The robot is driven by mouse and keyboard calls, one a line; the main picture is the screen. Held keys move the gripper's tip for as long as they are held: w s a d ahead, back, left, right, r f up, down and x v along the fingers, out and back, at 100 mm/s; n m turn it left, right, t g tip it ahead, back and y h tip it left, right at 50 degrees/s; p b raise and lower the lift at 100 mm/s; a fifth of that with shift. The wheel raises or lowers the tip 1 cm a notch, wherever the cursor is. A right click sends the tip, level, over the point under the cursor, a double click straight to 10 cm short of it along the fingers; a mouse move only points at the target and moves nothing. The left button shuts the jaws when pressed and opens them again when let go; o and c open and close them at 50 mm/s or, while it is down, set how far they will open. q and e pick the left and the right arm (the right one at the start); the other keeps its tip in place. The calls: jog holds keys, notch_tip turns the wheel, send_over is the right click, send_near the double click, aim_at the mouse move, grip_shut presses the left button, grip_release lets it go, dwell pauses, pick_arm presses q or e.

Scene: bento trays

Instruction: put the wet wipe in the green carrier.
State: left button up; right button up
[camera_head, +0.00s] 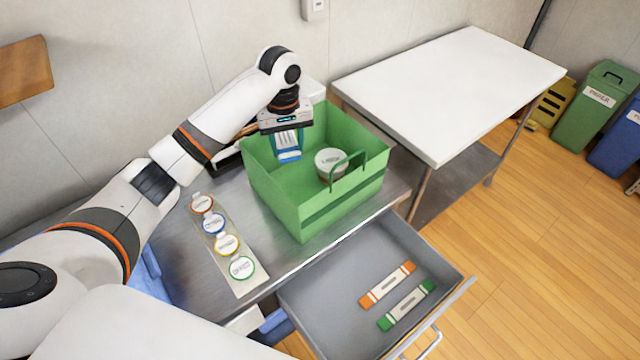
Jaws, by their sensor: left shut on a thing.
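The green carrier (315,215) stands on the steel counter, with an upright handle on its near right side. My left gripper (287,133) is over the back left part of the carrier, pointing down. It is shut on a small blue and white packet, the wet wipe (289,154), which hangs below the fingers within the carrier's opening. I cannot tell whether the packet touches the carrier's floor. A round lidded cup (330,160) is inside the carrier, to the right of the packet. My right gripper is not in view.
A strip (223,246) with several round-lidded containers lies left of the carrier. An open drawer (335,312) in front holds an orange-ended packet (387,285) and a green-ended packet (407,305). A white-topped table (450,85) stands to the right, bare on top.

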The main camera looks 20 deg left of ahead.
pick_arm(q)
jog(key=b, duration=0.5)
send_near(294, 199)
notch_tip(294, 199, down, 2)
jog(key=shift+s+f+p, duration=0.15)
jog(key=shift+p, duration=0.4)
jog(key=shift+f, duration=2.1)
jog(key=shift+f, duration=0.2)
jog(key=o, duration=0.9)
jog(key=shift+o, duration=0.2)
jog(key=shift+r, duration=0.1)
notch_tip(294, 199, up, 12)
jog(key=shift+r+b, duration=0.15)
jog(key=shift+b, duration=0.15)
